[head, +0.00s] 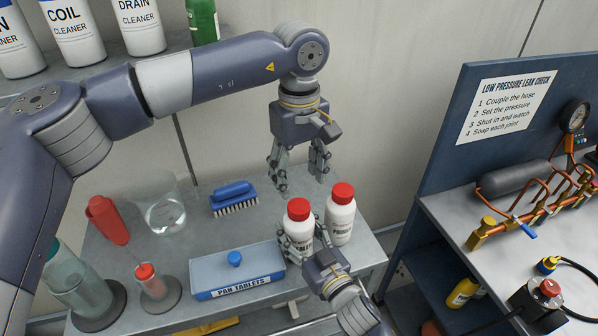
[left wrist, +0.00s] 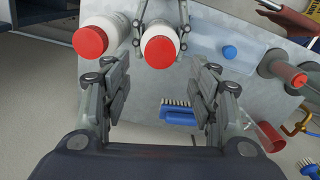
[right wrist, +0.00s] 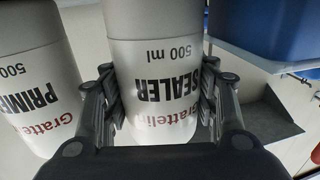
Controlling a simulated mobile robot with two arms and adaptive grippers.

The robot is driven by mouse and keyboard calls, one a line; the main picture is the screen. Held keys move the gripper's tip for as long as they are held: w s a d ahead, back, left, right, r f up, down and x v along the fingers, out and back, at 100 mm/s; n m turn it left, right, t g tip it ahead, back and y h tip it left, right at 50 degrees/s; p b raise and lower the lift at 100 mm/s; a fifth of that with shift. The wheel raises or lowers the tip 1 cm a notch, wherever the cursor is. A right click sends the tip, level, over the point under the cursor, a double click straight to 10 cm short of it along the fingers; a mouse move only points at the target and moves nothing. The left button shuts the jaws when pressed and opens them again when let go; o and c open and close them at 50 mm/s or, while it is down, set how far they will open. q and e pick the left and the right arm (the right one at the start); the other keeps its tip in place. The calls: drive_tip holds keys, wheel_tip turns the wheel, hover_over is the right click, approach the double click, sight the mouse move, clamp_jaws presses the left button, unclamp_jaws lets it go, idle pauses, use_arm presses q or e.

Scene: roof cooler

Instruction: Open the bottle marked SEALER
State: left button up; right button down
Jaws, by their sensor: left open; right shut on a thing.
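The SEALER bottle (right wrist: 152,90) is white with dark lettering and a red cap (head: 299,209). It stands on the grey bench. My right gripper (head: 299,245) is shut around its body from the front, below the cap. My left gripper (head: 298,180) is open and empty, pointing down above and behind the bottle, apart from the cap. In the left wrist view the SEALER cap (left wrist: 159,52) shows beyond the open fingers. The cap is on the bottle.
A similar red-capped PRIMER bottle (head: 341,218) stands close at the right. A leak-check bench (head: 470,215) stands farther right.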

sight(299, 206)
use_arm(q)
drive_tip(key=m, duration=1.1)
drive_tip(key=shift+m, duration=0.3)
drive_tip(key=shift+f, duration=4)
drive_tip(key=c, duration=1.1)
